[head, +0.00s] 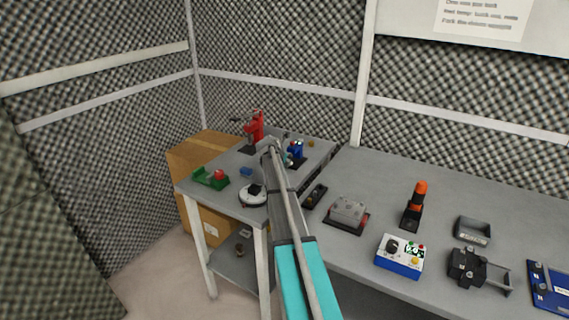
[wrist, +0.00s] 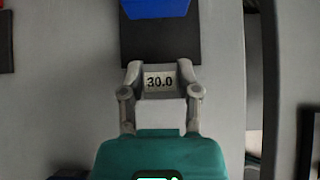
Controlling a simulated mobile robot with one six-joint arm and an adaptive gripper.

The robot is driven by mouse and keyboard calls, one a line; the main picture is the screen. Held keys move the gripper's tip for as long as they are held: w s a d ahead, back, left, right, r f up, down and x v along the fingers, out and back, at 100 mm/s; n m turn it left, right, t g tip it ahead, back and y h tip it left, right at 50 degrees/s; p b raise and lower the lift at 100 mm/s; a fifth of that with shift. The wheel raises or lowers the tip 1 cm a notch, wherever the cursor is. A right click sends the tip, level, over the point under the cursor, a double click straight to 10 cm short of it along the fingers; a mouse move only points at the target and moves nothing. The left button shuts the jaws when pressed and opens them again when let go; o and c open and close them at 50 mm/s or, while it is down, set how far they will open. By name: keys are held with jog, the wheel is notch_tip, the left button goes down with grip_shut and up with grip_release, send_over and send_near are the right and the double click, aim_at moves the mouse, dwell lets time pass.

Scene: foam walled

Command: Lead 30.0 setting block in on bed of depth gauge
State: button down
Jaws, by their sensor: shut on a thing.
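My gripper (wrist: 160,74) is shut on the grey setting block (wrist: 160,82), marked 30.0, which lies between the two fingers with its label facing the wrist camera. Just ahead of the fingertips is the black bed (wrist: 160,40) of what looks like the depth gauge, with its blue body (wrist: 155,8) at the top edge. The blue gauge (head: 297,148) also shows in the head view on the smaller table, partly behind my arm. The block is hidden in that view. I cannot tell its height above the bed or table.
On the smaller table stand a red press-like device (head: 255,128), a green fixture (head: 211,178), a small blue block (head: 246,171) and a round white device (head: 253,196).

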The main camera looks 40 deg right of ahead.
jog(key=shift+w+d+f+b, duration=0.15)
jog(key=shift+d+f+b, duration=0.2)
jog(key=shift+f, duration=0.15)
jog(key=shift+w+d+r, duration=0.1)
jog(key=shift+w+d, duration=0.3)
jog(key=shift+d, duration=0.4)
jog(key=shift+w+d, duration=0.3)
jog(key=shift+d, duration=0.4)
jog(key=shift+w+d, duration=0.25)
jog(key=shift+d, duration=0.4)
jog(key=shift+c, duration=1.3)
grip_release()
jog(key=shift+d, duration=0.1)
notch_tip(320, 180, up, 9)
jog(key=p, duration=0.9)
